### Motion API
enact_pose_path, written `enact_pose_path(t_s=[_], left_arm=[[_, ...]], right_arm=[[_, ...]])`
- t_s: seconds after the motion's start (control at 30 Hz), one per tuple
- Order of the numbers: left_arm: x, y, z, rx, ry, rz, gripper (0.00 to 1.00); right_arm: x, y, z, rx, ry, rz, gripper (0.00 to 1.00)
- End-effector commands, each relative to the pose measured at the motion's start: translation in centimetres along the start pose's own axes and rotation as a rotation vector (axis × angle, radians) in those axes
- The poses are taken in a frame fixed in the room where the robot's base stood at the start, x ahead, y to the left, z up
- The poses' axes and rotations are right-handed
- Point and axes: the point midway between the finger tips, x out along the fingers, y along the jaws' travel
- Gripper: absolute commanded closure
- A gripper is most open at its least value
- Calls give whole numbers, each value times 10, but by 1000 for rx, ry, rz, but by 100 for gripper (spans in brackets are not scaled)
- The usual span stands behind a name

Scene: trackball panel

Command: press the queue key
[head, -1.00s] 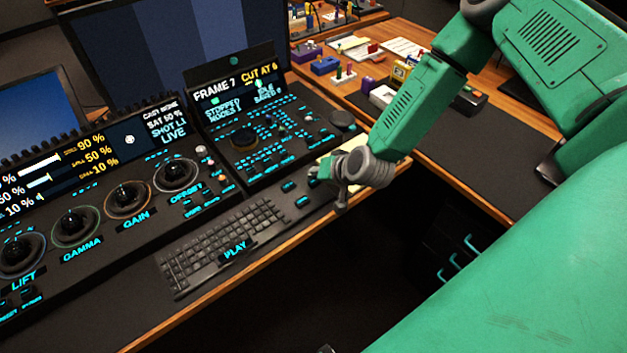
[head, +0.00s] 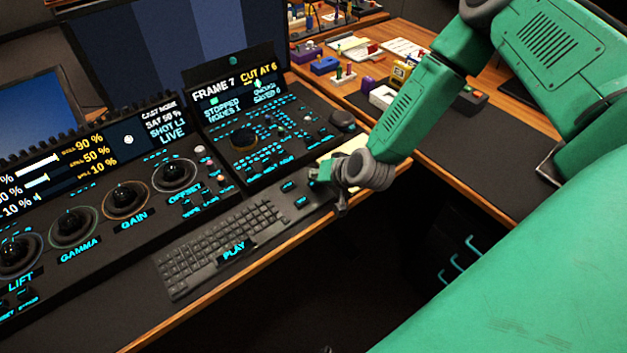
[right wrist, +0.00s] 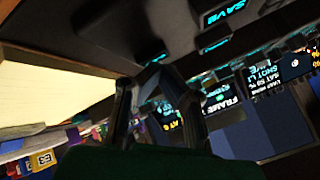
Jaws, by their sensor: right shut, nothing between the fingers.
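My right gripper (head: 341,208) is shut and empty, pointing down at the front right edge of the console desk, beside a small group of keys with cyan labels. Two of these keys, a rear key (head: 288,187) and a front key (head: 302,201), show left of it. Their labels are too small to read here, so I cannot tell which is the queue key. In the right wrist view the closed fingers (right wrist: 155,76) are near dark keys, and one label reads SAVE (right wrist: 225,13). Contact with a key cannot be made out. My left gripper is not in view.
A keyboard (head: 215,245) with a PLAY label lies left of the keys. Behind is a panel with a status screen (head: 235,88) reading FRAME 7, CUT AT 6, STOPPED, and seemingly QUEUED. Trackballs (head: 125,199) stand left. A pale pad (head: 345,150) lies behind my wrist.

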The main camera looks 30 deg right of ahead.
Motion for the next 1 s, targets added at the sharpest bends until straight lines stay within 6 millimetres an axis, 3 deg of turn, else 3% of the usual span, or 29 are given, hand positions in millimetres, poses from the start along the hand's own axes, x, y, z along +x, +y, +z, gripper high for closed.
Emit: enact_pose_path(t_s=[0.4,0.77,1.0], left_arm=[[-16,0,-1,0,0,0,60],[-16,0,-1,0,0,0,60],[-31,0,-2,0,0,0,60]], right_arm=[[-13,-12,-7,1,-2,1,100],[-13,-12,-7,0,-1,1,100],[-26,-22,-17,0,0,0,100]])
